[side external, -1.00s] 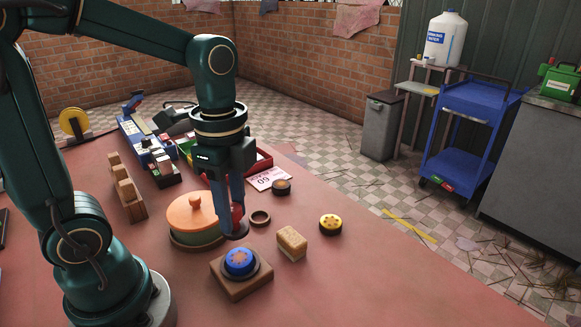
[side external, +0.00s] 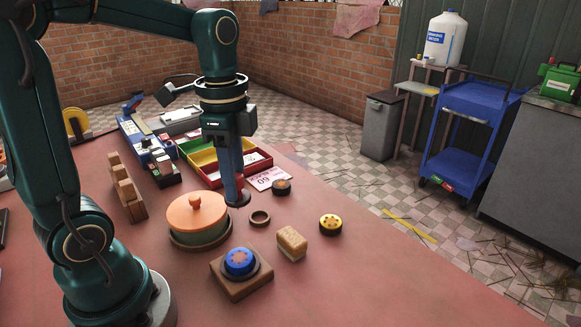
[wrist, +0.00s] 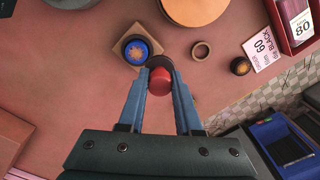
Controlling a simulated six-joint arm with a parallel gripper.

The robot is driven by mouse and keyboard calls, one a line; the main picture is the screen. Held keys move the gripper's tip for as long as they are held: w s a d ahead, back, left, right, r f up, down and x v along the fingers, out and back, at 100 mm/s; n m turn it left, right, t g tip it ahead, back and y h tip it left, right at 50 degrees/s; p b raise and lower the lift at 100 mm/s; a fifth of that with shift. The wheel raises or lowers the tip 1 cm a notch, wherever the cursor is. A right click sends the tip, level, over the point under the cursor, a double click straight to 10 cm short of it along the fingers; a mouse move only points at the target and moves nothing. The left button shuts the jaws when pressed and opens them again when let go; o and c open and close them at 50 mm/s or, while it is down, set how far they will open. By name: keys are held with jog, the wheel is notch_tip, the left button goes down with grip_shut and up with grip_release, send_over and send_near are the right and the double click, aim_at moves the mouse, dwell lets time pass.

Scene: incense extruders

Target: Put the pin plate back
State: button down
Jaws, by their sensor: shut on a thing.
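My gripper (side external: 235,186) points down over the red table, between the lidded pot and the card. In the wrist view its fingers (wrist: 160,76) are shut on a red knob (wrist: 160,83) with a dark round disc (wrist: 159,63) at its end. In the side view the dark disc (side external: 239,199) shows at the fingertips, close to the table; I cannot tell if it touches. I cannot tell whether this is the pin plate. A blue patterned disc (side external: 238,260) sits in a dark ring on a wooden block (side external: 241,285). A yellow patterned disc (side external: 330,222) lies on the table.
A dark round piece (side external: 281,187) is beside the numbered card (side external: 270,177). A tan block (side external: 291,243), the lidded pot (side external: 197,215), coloured trays (side external: 203,157) and a wooden rack (side external: 126,190) stand around. The front right table is clear.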

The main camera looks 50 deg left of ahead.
jog(key=a+n, duration=0.7)
jog(key=a, duration=0.7)
jog(key=shift+w+d+f, duration=1.25)
jog(key=shift+f, duration=0.6)
jog(key=shift+w+d+f, duration=1.3)
jog(key=shift+f, duration=0.5)
jog(key=shift+w+d+f, duration=1.25)
jog(key=shift+f, duration=0.6)
jog(key=shift+f, duration=0.25)
jog(key=shift+f, duration=0.35)
jog(key=c, duration=0.6)
grip_release()
jog(key=shift+r, duration=0.1)
